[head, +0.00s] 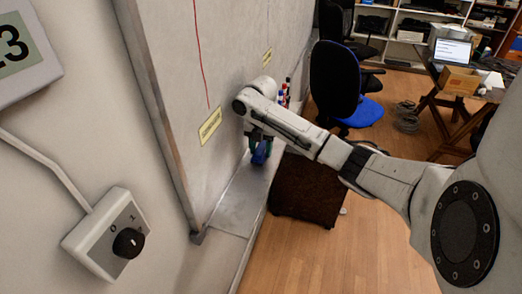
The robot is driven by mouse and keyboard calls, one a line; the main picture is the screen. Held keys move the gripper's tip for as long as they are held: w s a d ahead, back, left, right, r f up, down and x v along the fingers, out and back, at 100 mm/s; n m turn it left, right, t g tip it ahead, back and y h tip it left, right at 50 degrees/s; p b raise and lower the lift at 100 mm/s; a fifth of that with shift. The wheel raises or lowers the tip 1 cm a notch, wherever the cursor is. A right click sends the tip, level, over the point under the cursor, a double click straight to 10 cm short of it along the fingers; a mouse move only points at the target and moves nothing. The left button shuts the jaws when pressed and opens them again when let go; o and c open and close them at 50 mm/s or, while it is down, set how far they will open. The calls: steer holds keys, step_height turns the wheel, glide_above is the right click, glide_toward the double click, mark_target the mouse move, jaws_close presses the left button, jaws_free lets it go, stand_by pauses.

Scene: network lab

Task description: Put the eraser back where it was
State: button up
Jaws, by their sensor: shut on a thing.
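My gripper (260,148) is low in front of the whiteboard (225,75), just above the grey ledge (229,208) along its lower edge. It is shut on a blue thing, which I take to be the eraser (261,154). The arm and fingers hide part of it. I cannot tell whether it touches the ledge. Several markers (285,94) with red and blue parts stand behind my gripper, further along the ledge. The near part of the ledge is bare.
Yellow labels (210,126) are on the board. A dark cabinet (306,188) stands right of the ledge. A blue office chair (336,85) and a desk with a laptop (452,51) are further back. A wall box with a black knob (128,242) is at near left.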

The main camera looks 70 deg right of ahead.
mark_target(262, 148)
steer(key=shift+f, duration=0.8)
steer(key=o, duration=0.9)
steer(key=shift+o, duration=0.2)
steer(key=shift+r, duration=0.15)
step_height(262, 148, up, 12)
steer(key=b, duration=0.1)
steer(key=shift+s+f, duration=0.15)
steer(key=shift+f, duration=0.05)
